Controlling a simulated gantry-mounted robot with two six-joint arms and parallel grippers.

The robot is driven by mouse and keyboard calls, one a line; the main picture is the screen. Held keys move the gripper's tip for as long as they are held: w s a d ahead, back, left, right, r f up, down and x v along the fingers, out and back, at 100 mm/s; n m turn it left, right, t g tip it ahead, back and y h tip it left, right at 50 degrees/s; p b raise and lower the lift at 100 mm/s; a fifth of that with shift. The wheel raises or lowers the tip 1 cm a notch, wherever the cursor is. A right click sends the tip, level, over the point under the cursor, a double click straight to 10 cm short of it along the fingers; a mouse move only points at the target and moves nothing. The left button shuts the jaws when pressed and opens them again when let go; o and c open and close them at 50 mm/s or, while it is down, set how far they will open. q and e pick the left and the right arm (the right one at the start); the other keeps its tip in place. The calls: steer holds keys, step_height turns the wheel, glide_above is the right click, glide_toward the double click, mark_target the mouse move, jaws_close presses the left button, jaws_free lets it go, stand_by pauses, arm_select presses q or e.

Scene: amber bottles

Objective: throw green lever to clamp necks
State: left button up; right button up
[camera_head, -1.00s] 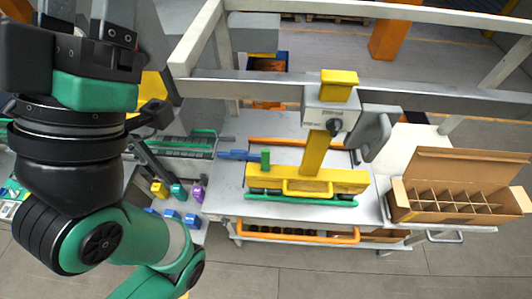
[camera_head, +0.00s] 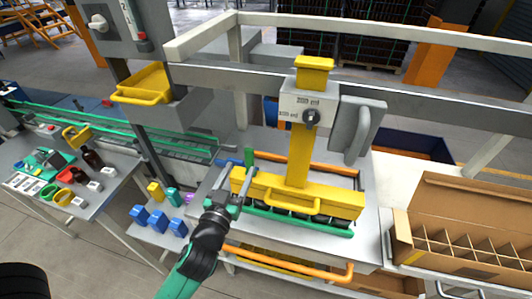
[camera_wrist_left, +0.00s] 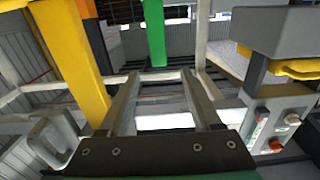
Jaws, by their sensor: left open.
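The green lever (camera_head: 249,157) stands upright at the left end of the yellow clamp bar (camera_head: 272,190). Under the bar is a row of several dark bottle tops, partly hidden, behind a green rail (camera_head: 300,221). My left gripper (camera_head: 231,178) is open and empty, just left of and in front of the lever, its fingers pointing towards it. In the left wrist view the lever (camera_wrist_left: 154,35) appears beyond and between the two open fingers (camera_wrist_left: 163,88), apparently not touched. My right gripper is not in view.
A yellow post (camera_head: 299,150) rises from the bar to a grey box with a dial (camera_head: 308,110). A grey handle plate (camera_head: 357,130) hangs beside it. A divided carton (camera_head: 455,245) stands at right. Blue blocks (camera_head: 158,219) and a yellow tray (camera_head: 143,85) are at left.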

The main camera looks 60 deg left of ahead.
mark_target(250, 149)
arm_select(q)
steer(key=p+x, duration=0.2)
steer(key=x, duration=0.9)
steer(key=shift+w+a+r, duration=0.1)
steer(key=shift+w+a, duration=0.05)
steer(key=shift+w, duration=0.15)
jaws_close()
stand_by(0.9)
